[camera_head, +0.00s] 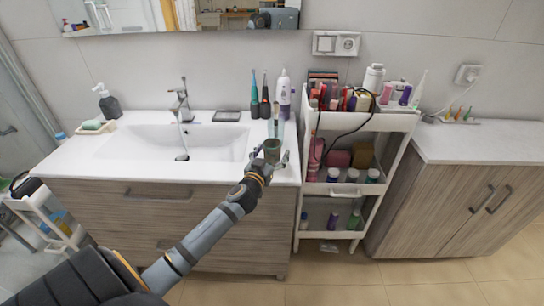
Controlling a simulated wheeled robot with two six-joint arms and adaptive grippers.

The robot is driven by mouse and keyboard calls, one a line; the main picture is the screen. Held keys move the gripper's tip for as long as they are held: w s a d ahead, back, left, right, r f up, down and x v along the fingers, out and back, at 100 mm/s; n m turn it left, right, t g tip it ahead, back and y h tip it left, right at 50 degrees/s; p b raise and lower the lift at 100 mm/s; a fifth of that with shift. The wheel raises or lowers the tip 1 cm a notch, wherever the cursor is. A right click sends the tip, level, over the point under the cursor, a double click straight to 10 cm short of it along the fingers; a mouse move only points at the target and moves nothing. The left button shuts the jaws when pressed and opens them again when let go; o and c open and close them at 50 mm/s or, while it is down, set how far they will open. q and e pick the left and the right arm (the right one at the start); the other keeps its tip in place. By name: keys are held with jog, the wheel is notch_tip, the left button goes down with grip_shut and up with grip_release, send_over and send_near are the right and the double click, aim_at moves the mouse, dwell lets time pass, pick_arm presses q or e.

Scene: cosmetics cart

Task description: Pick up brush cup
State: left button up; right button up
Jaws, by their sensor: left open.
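The brush cup (272,148) is a small dark greenish cup on the white sink counter, near its right front edge. A thin light-coloured brush stands up out of it. My left gripper (270,158) is open at the cup, with its fingers on either side of it. I cannot tell whether the fingers touch the cup. The gripper hides the cup's lower part. My right gripper is not in view.
Electric toothbrushes (259,100) and a white-purple bottle (284,95) stand behind the cup. The sink basin (165,143) is to the left. A white cart (398,122) full of cosmetics stands close on the right, beside a wooden cabinet (435,195).

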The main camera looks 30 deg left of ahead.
pick_arm(q)
jog(key=c, duration=1.3)
